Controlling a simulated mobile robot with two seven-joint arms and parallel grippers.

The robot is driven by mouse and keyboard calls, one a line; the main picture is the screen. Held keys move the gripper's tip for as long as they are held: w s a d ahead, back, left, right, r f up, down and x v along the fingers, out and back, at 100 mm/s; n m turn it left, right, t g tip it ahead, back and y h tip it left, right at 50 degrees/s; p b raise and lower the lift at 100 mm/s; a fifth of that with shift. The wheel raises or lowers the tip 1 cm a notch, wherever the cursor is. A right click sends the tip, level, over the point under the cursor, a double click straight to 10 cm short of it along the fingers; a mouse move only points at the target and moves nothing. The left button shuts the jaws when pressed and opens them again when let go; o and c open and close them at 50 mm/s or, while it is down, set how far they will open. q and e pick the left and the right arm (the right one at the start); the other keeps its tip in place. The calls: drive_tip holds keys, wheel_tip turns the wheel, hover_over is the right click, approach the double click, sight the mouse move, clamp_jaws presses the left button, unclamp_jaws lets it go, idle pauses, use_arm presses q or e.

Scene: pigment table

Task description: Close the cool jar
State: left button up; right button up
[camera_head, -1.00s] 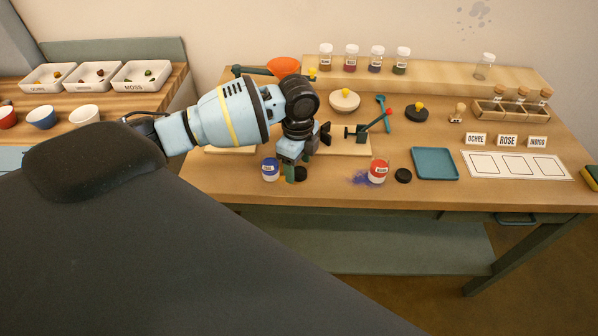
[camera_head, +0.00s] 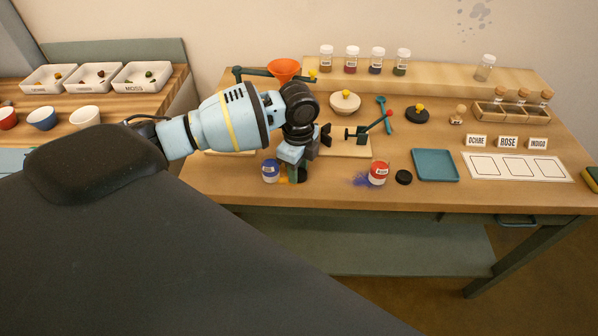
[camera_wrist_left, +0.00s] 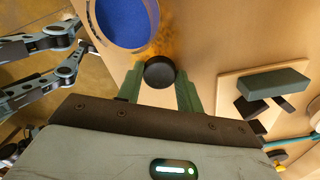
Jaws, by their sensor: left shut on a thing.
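The cool jar appears to be the white-labelled jar of blue powder (camera_head: 270,171) near the table's front left. It stands open, and its blue contents (camera_wrist_left: 122,20) show at the top of the left wrist view. My left gripper (camera_head: 293,175) is just right of this jar. Its green fingers (camera_wrist_left: 160,78) are shut on a round black lid (camera_wrist_left: 159,71), apart from the jar. In the head view the lid (camera_head: 302,174) is partly hidden by a finger. My right gripper is not in view.
An orange smear (camera_head: 284,181) lies beside the blue jar.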

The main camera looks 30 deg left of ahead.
use_arm(q)
drive_tip(key=shift+r, duration=0.15)
